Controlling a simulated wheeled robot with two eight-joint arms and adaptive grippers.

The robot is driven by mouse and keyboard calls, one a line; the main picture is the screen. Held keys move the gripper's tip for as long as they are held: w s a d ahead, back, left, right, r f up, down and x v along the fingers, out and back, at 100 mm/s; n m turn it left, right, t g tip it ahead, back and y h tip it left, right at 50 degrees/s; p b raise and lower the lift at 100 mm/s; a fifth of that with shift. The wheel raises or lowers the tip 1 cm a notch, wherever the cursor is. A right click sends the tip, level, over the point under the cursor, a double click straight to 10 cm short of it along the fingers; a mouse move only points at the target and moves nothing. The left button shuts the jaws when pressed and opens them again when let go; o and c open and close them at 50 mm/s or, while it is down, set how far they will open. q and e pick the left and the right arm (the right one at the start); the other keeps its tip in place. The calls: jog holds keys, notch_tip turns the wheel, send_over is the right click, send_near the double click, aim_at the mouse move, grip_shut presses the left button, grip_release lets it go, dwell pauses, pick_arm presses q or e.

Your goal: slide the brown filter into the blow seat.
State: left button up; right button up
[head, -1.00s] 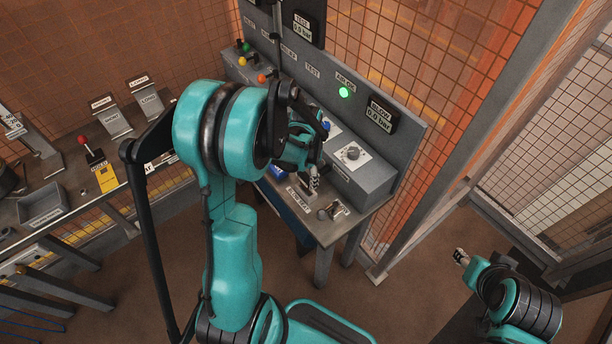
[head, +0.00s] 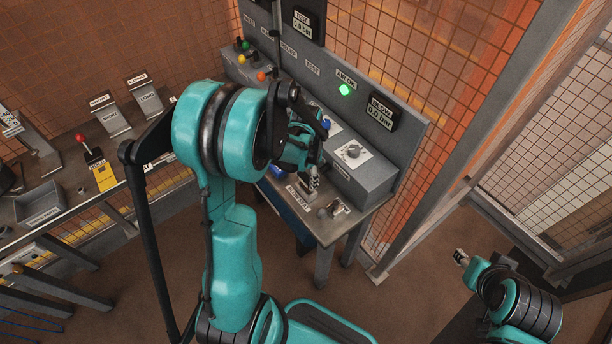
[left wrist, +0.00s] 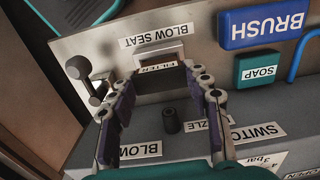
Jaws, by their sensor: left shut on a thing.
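The brown filter (left wrist: 160,85), a block with a FILTER label on its edge, is between the two fingers of my left gripper (left wrist: 166,76) in the left wrist view. The gripper is shut on it. The blow seat (left wrist: 176,57), a light-edged opening below its BLOW SEAT label, lies right at the filter's labelled edge; I cannot tell how far the filter is inside. In the head view my left gripper (head: 313,182) is over the bench by the seat label, and the filter is too small to make out. My right gripper (head: 461,257) is away from the bench, its jaw state unclear.
A metal lever fitting (left wrist: 90,78) stands beside the seat. A dark nozzle post (left wrist: 172,120) rises near my fingers. A blue BRUSH block (left wrist: 262,24) and teal SOAP block (left wrist: 258,68) lie to the right. A grey BLOW control box (head: 360,170) and upright panel border the bench.

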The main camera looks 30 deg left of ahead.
aim_at(306, 178)
pick_arm(q)
jog(key=shift+f+b, duration=1.3)
jog(key=shift+f, duration=0.25)
jog(key=o, duration=1.6)
jog(key=shift+o, duration=0.2)
notch_tip(306, 178, up, 12)
jog(key=shift+r, duration=0.1)
jog(key=s+d+r+n+t, duration=0.4)
jog(key=s+d+t, duration=0.3)
jog(key=s+d, duration=0.3)
jog(key=shift+s+d+r, duration=0.3)
jog(key=shift+s+r, duration=0.05)
jog(key=shift+s, duration=0.15)
